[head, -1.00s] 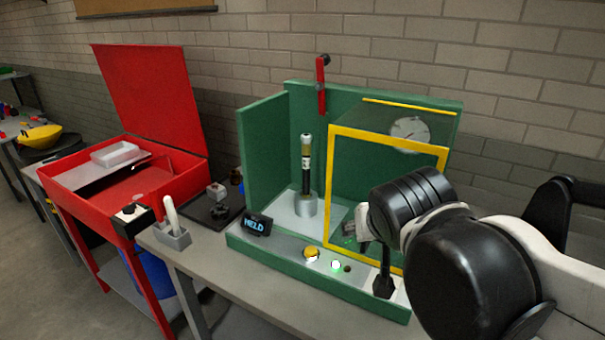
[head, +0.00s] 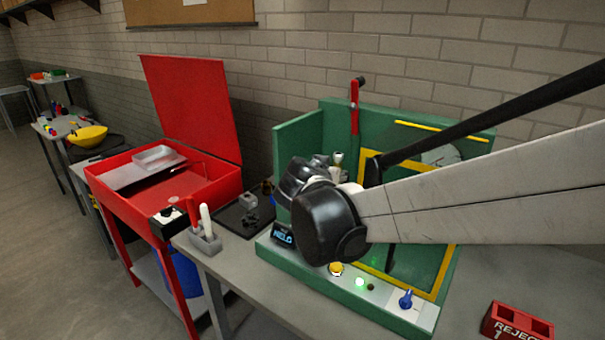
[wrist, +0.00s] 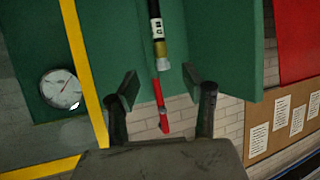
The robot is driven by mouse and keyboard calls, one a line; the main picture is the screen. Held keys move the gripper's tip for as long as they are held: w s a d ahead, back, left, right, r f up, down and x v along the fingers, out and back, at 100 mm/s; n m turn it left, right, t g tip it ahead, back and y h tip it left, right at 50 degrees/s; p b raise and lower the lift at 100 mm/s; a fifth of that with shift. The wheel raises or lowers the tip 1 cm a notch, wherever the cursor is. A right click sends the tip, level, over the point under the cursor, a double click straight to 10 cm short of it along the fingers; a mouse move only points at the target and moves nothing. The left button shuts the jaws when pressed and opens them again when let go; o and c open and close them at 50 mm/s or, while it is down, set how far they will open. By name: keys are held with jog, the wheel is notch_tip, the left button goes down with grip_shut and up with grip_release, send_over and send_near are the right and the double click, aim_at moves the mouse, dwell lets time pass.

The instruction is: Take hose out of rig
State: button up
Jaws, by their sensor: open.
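The hose (wrist: 156,28) is dark with a white label and a metal end fitting. In the wrist view it comes down from the top edge, and its fitting lies a little beyond and between my fingertips. My gripper (wrist: 168,88) is open, with nothing between its fingers. In the head view the hose's top end (head: 338,158) shows above my wrist, which hides the rest of the hose and most of my gripper. The green rig (head: 300,145) stands on the bench. Its display (head: 283,236) reads "HELD", and a green light (head: 360,282) is lit.
A yellow-framed panel (head: 446,268) covers the rig's right part. A red lever (head: 354,105) stands at its back wall. A yellow button (head: 336,269) and blue knob (head: 406,299) are in front. A red reject bin (head: 517,322) is right; an open red box (head: 205,188) is left.

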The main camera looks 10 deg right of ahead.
jog(key=x, duration=0.4)
jog(key=p+x, duration=0.1)
jog(key=x, duration=0.7)
jog(key=shift+w+d+r, duration=0.1)
jog(key=shift+w+d, duration=0.05)
jog(key=shift+w, duration=0.25)
jog(key=shift+p+x, duration=0.3)
jog(key=shift+x, duration=0.5)
jog(key=shift+c, duration=0.5)
grip_shut()
